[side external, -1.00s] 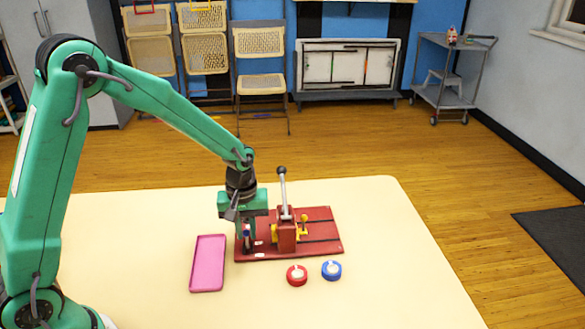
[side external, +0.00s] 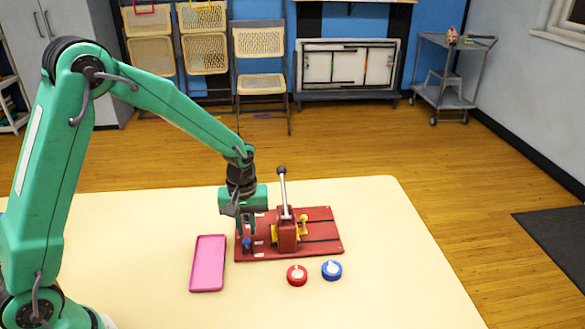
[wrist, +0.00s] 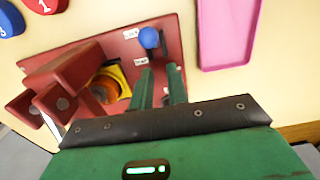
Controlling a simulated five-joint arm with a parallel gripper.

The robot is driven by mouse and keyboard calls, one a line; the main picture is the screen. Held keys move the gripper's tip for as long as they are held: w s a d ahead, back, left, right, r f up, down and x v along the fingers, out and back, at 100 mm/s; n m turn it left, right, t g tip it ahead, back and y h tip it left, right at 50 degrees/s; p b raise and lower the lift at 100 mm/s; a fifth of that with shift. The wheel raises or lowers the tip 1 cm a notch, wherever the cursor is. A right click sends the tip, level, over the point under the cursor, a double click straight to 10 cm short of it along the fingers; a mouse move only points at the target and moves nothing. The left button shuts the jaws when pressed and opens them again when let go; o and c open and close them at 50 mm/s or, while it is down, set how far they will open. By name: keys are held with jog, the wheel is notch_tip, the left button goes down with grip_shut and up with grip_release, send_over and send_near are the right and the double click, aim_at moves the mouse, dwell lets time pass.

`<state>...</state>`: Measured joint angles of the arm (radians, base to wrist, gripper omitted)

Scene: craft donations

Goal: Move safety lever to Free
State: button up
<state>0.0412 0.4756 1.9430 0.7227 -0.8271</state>
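The safety lever, with a blue ball knob (side external: 247,243), stands at the left end of the red press base (side external: 325,248). In the wrist view the blue knob (wrist: 149,38) is on a dark stem, tilted and closer to the upper of two small white labels (wrist: 130,33); their text is unreadable. My gripper (wrist: 158,70) points down over the base, its two green fingers apart with an empty gap between them. The fingertips are beside the knob, on the lower-label side, and appear clear of it. In the side view my gripper (side external: 242,228) is just above the lever.
The press block (side external: 287,236) with a tall grey handle stands to the right of my gripper. A pink tray (side external: 208,263) lies to the left. A red disc (side external: 297,275) and a blue disc (side external: 332,270) lie in front. The table's right side is clear.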

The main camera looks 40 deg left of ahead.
notch_tip(320, 180, up, 8)
jog(key=shift+f, duration=0.2)
dwell(0.9)
jog(key=s+a+r+m+t, duration=0.1)
jog(key=s+r+m, duration=0.3)
jog(key=s, duration=0.6)
jog(key=s+r+m+t, duration=0.4)
jog(key=s+r+m, duration=0.1)
jog(key=s+r, duration=0.4)
jog(key=shift+s+a+t, duration=0.3)
jog(key=shift+s+a, duration=0.1)
jog(key=shift+s, duration=0.3)
jog(key=shift+o, duration=0.4)
